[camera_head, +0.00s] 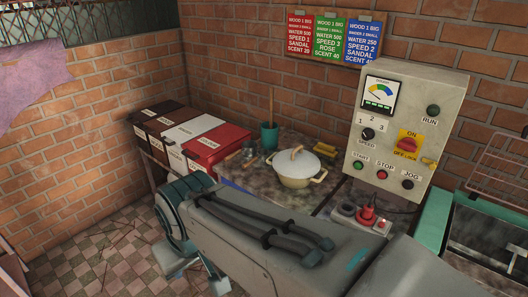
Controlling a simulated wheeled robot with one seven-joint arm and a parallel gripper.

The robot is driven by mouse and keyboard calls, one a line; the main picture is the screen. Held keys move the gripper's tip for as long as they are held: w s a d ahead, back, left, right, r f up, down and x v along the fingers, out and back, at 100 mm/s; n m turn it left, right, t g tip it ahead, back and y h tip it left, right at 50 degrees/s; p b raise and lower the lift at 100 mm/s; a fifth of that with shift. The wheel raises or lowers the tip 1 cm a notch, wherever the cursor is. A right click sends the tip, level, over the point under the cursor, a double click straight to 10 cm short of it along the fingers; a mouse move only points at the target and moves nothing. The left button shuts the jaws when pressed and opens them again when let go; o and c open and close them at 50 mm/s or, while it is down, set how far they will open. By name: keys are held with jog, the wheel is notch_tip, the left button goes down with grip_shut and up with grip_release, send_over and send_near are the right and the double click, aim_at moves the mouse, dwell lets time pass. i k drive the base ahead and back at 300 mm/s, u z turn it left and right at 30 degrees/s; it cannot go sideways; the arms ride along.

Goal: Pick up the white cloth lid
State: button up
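A white domed lid (288,160) with a tan raised handle (297,151) covers a cream pot (299,181) with side handles. The pot stands on the stone-like worktop, beyond my arm. I cannot tell whether the lid is cloth. It sits level on the pot. My grey arm crosses the foreground from the lower right to the left, with teal joint parts at its left end. The arm and the lid look apart. I cannot make out my gripper's fingers.
Brown, white and red bins (217,141) stand left of the worktop (330,158). A control box (395,125) stands right. A red plug-like part (367,216) is in front of it.

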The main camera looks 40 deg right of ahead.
aim_at(298, 163)
jog(key=z, duration=0.35)
jog(key=i, duration=0.9)
jog(key=z, duration=1.35)
jog(key=i, duration=0.5)
jog(key=z, duration=0.4)
